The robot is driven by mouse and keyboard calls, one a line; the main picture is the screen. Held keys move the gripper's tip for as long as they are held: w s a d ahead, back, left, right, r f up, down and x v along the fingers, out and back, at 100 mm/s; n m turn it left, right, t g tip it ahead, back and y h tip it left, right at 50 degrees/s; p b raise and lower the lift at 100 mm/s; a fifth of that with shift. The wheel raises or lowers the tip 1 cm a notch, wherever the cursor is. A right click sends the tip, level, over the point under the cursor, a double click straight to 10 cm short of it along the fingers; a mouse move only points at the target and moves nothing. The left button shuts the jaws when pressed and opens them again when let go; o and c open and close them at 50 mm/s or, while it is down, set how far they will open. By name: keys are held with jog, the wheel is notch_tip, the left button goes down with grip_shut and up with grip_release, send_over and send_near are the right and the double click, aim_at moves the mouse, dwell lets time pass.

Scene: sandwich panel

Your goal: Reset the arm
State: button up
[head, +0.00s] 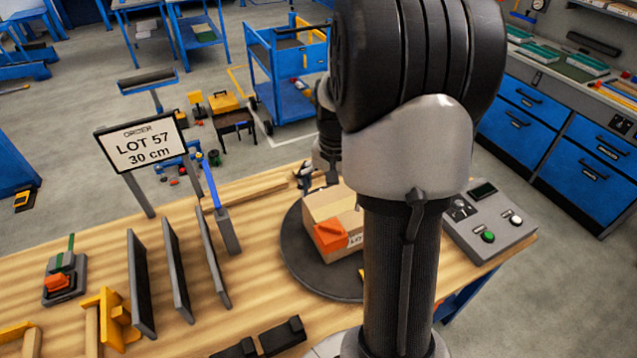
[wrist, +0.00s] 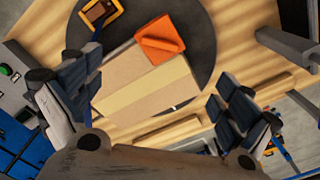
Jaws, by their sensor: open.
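My gripper (wrist: 160,76) is open and empty in the wrist view, its two dark fingers spread on either side of a closed cardboard box. The box (wrist: 150,95) has a pale tape strip across its top and appears below the fingers. In the head view the gripper (head: 316,178) shows partly at the box's back edge, mostly hidden behind my arm. The box (head: 325,206) sits on a dark round turntable (head: 300,272). An orange object (head: 330,236) lies against the box; it also shows in the wrist view (wrist: 160,38).
Three upright dark plates (head: 174,270) stand left on the wooden table (head: 60,245). A sign (head: 142,143) reads "ORDER LOT 57 30 cm". A button panel (head: 488,222) sits at right. A yellow-rimmed object (wrist: 102,14) lies by the turntable's edge. A blue cart (head: 285,75) stands behind.

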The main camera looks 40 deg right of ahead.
jog(key=shift+a, duration=0.1)
jog(key=s+a+r+n+t+b, duration=0.1)
jog(key=s+a+r+n+b, duration=0.2)
jog(key=a, duration=0.4)
jog(key=s+a+r+n+t, duration=0.1)
jog(key=a+r+n, duration=0.1)
jog(key=a+r, duration=0.35)
jog(key=s+a+f+n+t+b, duration=0.1)
jog(key=s+a+n+t+b, duration=0.1)
jog(key=s+a+n, duration=0.4)
jog(key=shift+s+a+f+n+t+b, duration=0.25)
jog(key=shift+s+a+b, duration=0.45)
jog(key=shift+s+a, duration=1.75)
jog(key=shift+w, duration=0.1)
jog(key=shift+c, duration=0.2)
